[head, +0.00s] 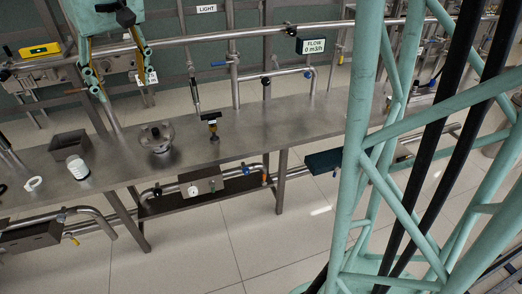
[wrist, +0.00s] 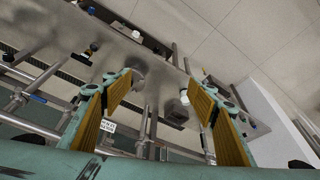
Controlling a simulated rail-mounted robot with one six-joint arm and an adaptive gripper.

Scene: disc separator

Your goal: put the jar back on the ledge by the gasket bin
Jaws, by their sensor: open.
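A small white ribbed jar (head: 78,167) stands on the steel ledge (head: 240,128), close in front of a dark square bin (head: 68,142) that looks like the gasket bin. The jar also shows in the wrist view as a white shape (wrist: 184,100), partly beside the right finger, with the bin (wrist: 177,113) near it. My gripper (head: 126,90) is open and empty, raised above the far side of the ledge, apart from the jar. In the wrist view my gripper (wrist: 160,82) has its yellow-padded fingers spread wide with nothing between the pads.
Pipes (head: 220,45) run along the back wall. The ledge right of the tool is mostly clear.

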